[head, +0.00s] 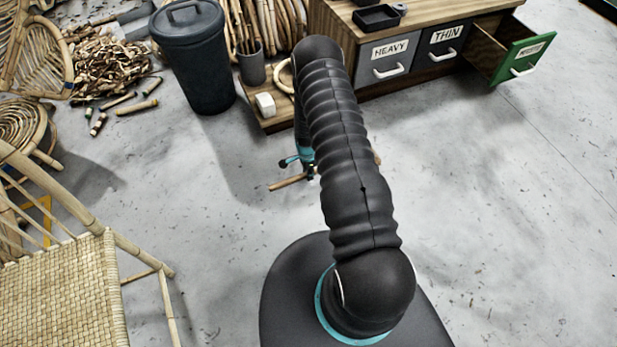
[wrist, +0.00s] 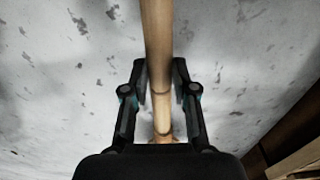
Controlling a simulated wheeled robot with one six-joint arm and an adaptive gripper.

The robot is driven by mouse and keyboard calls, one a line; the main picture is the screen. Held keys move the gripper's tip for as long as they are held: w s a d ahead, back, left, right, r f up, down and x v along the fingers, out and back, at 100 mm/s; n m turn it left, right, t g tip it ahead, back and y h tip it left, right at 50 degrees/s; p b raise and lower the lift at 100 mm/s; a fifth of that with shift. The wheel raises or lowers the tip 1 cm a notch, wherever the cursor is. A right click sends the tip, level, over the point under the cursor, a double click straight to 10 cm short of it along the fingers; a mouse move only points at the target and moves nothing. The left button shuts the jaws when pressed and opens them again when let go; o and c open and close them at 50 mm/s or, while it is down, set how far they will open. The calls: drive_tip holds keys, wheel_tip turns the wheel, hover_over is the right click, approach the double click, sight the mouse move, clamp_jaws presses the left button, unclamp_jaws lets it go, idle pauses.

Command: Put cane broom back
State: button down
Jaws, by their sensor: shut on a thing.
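My gripper (wrist: 160,88) is shut on a pale, jointed cane pole, likely the cane broom's handle (wrist: 157,40). In the wrist view the pole runs from the top edge down between the two fingers. In the head view my gripper (head: 303,163) is partly hidden behind my arm, above the floor in front of the wooden bench. A short tan piece of the cane (head: 287,182) sticks out to its left. The broom's bristle end cannot be made out in either view.
A dark lidded bin (head: 195,60) stands at upper left beside a grey pot of sticks (head: 251,66). Cane scraps (head: 115,65) lie further left. A woven chair (head: 65,285) fills lower left. A green drawer (head: 525,58) hangs open at upper right. Floor at right is clear.

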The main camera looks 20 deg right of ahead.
drive_tip(key=shift+f, duration=2)
drive_tip(key=c, duration=0.9)
unclamp_jaws()
